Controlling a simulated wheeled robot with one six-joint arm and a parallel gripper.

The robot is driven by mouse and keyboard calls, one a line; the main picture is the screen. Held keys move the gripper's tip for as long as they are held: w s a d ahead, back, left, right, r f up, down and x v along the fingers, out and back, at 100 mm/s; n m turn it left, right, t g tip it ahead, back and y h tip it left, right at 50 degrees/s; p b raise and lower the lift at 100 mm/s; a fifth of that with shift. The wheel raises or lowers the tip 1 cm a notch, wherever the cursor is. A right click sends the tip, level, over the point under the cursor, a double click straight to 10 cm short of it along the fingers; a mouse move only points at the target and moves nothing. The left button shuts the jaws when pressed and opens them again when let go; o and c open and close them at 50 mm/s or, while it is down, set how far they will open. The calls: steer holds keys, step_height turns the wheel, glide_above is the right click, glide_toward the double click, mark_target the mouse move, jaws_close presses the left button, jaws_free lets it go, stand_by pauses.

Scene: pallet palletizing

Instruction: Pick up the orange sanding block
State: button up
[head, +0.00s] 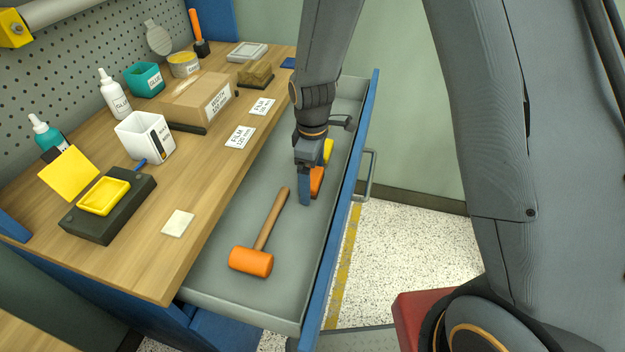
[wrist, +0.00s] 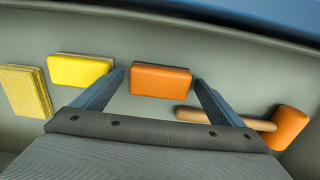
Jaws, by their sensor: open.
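The orange sanding block (wrist: 160,80) lies on the drawer floor in the wrist view, between the two fingers of my gripper (wrist: 160,88). The gripper is open, with one finger on each side of the block, and I cannot tell whether either finger touches it. In the head view my gripper (head: 309,185) reaches down into the open drawer. Part of the orange block (head: 317,182) shows behind the near finger there, and the rest is hidden.
A yellow block (wrist: 80,70) lies just left of the left finger, with a yellow textured sponge (wrist: 26,92) beyond it. An orange mallet (head: 251,261) lies in the drawer (head: 215,285). The drawer's blue front (head: 340,210) stands close to the gripper. The workbench (head: 205,205) holds several items.

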mark_target(312, 176)
steer(key=c, duration=1.2)
step_height(312, 176, up, 10)
steer(key=shift+b, duration=0.65)
